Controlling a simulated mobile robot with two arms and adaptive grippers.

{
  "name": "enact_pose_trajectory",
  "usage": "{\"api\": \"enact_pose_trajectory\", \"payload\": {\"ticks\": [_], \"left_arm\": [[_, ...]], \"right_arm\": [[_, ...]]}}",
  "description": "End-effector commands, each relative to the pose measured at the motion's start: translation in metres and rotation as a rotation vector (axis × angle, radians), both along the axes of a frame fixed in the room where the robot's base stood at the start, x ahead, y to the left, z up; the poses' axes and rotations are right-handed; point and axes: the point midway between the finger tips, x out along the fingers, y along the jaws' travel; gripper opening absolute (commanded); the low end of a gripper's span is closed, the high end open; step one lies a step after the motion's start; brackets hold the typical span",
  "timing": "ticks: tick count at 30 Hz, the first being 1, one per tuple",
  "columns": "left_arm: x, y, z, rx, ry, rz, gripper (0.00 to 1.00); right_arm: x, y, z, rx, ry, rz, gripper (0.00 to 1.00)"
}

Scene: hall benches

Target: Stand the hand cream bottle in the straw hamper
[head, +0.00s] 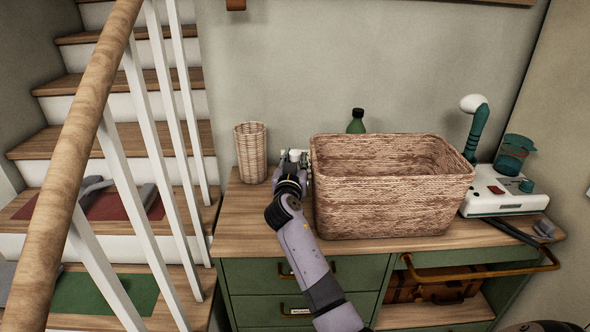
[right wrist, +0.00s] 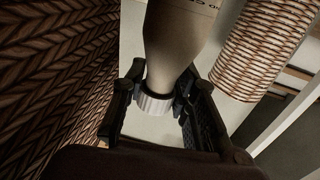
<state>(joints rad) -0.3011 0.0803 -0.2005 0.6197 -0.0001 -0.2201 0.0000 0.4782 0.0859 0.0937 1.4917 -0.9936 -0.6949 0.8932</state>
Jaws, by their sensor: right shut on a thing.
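The straw hamper (head: 390,205) is a large rectangular woven basket, open at the top, on the wooden bench top. My right gripper (head: 293,160) is just left of it, behind its front left corner. In the right wrist view the right gripper (right wrist: 160,88) is shut on the silver cap end of the hand cream bottle (right wrist: 180,35), a grey-beige bottle with dark print. The hamper's woven wall (right wrist: 50,90) fills the left of that view, beside the fingers. In the head view the bottle is mostly hidden by the gripper. My left gripper is not in view.
A slim woven cylinder (head: 251,153) stands left of the gripper. A green bottle (head: 357,121) is behind the hamper. A white device (head: 505,192) with a teal lamp-like part stands to the right. A stair rail (head: 75,150) is at left. Bench top is clear at front left.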

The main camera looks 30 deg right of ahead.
Motion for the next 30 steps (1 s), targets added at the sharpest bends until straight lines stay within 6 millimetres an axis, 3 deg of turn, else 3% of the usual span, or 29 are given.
{"api": "enact_pose_trajectory", "payload": {"ticks": [5,18,19,27,30], "left_arm": [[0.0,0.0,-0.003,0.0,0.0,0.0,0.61],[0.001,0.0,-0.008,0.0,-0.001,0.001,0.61],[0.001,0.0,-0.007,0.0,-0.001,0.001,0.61],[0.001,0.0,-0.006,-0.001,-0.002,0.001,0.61],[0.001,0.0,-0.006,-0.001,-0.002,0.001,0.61]], "right_arm": [[0.0,0.0,-0.027,-0.001,0.003,0.0,0.0],[0.0,0.0,-0.033,-0.001,0.001,0.0,0.0],[0.0,0.0,-0.032,-0.001,0.002,0.0,0.28],[0.0,0.0,-0.032,-0.001,0.002,0.0,0.46],[0.0,0.0,-0.032,-0.001,0.002,0.0,0.47]]}}
